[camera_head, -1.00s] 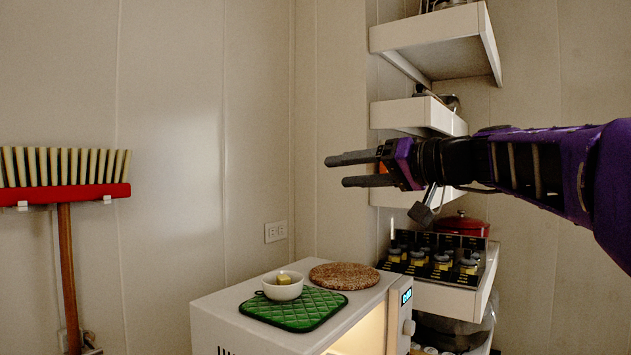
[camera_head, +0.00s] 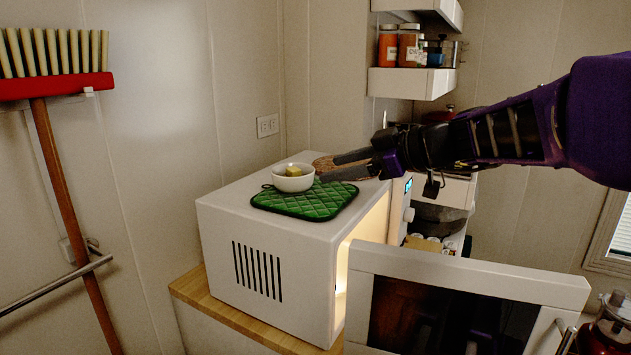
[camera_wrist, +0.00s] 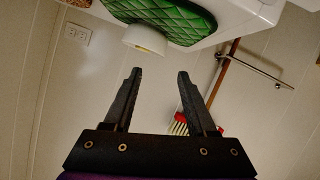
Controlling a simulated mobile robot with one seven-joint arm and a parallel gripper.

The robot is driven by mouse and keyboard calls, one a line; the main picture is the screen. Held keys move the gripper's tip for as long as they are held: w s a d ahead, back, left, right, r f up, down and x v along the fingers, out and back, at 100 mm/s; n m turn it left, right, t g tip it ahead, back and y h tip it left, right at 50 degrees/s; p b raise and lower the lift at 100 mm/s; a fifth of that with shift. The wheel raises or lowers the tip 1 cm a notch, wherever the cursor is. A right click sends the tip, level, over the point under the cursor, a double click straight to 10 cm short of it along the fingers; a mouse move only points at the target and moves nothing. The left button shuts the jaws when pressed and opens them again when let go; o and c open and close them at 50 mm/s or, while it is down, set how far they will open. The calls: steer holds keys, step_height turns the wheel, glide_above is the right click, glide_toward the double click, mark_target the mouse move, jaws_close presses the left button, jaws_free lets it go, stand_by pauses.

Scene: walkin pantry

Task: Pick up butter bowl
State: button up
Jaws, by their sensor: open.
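The butter bowl (camera_head: 293,177) is small and white with a yellow piece of butter (camera_head: 293,171) in it. It stands upright on a green quilted mat (camera_head: 308,205) on top of a white microwave (camera_head: 260,219). The bowl also shows in the wrist view (camera_wrist: 146,40), upside down at the top and beyond the fingertips. My gripper (camera_head: 326,168) is open and empty. In the head view its fingertips lie just right of the bowl; in the wrist view a gap separates them from it. The fingers partly hide a round brown woven trivet (camera_head: 322,162) behind the bowl.
The microwave door (camera_head: 460,300) hangs open toward the front right. Shelves with jars (camera_head: 400,45) stand behind my arm. A red broom (camera_head: 58,86) hangs on the left wall, with a metal rail (camera_head: 55,285) below. A red appliance (camera_head: 603,330) is at the lower right.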

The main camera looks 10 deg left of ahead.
mark_target(284, 186)
steer(key=p+x, duration=0.2)
steer(key=x, duration=1.2)
steer(key=shift+a, duration=0.1)
jaws_close()
